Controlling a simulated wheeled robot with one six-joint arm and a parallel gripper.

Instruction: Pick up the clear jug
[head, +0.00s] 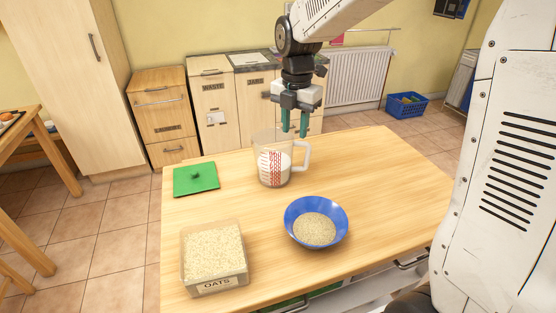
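The clear jug (273,166) stands upright on the wooden table, toward its back. It has red markings, white contents in its lower part and a handle on its right side. My gripper (294,124) points down at the jug's upper right, near the rim and handle. Its two teal fingers are apart, with nothing visible between them. I cannot tell from this one view whether a finger touches the jug.
A blue bowl (337,235) with grain sits in front of the jug. An oats container (215,286) is at the front left and a green lid (196,179) left of the jug. The table's right side (385,175) is clear. Wooden cabinets (210,110) stand behind.

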